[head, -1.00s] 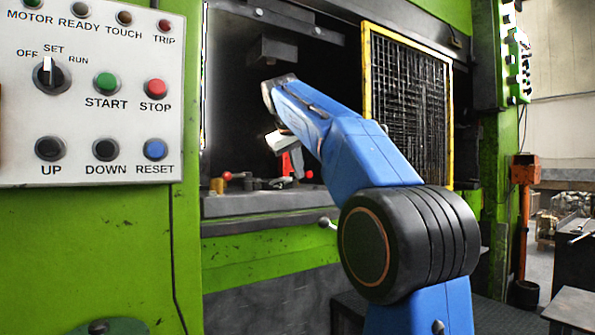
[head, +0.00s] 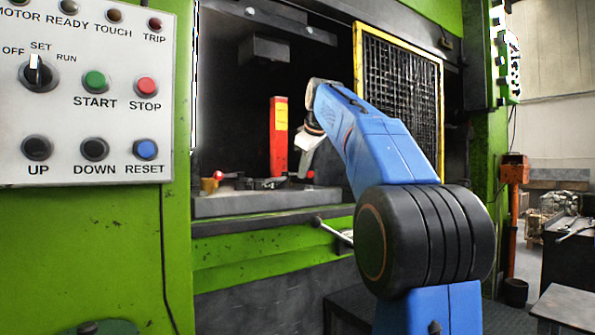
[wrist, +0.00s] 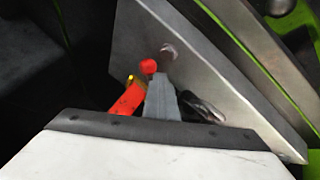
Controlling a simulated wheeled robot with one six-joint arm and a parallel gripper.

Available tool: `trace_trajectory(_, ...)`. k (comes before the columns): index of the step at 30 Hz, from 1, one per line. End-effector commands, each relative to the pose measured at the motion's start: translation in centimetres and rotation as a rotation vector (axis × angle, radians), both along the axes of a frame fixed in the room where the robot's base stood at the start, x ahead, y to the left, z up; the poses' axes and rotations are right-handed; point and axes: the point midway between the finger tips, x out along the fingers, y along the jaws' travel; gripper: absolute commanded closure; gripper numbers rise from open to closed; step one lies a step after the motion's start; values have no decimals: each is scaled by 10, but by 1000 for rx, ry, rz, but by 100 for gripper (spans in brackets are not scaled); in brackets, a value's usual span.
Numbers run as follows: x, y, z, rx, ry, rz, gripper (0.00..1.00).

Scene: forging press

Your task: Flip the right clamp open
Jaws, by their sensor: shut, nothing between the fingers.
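The right clamp shows in the head view as a red ball knob (head: 311,174) at the right end of the press bed, with dark metal parts beside it. In the wrist view a red ball knob (wrist: 148,66) lies just beyond the fingertips, apparently the same one. My gripper (head: 302,172) points down close beside this knob; contact cannot be told. In the wrist view the gripper (wrist: 161,82) is shut, with its grey fingers together and empty. The clamp's body is mostly hidden behind my gripper.
A second red knob (head: 218,175) sits at the bed's left end. A lever (head: 332,231) juts from the front. The control panel (head: 90,95) is at left.

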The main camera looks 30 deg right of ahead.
Motion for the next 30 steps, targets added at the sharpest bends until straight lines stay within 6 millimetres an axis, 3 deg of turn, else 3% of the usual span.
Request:
trace_trajectory(4, 3, -15, 0, 0, 0, 128, 100)
trace_trajectory(15, 14, -34, -1, -2, 1, 399, 100)
trace_trajectory(30, 21, -39, 0, -2, 1, 397, 100)
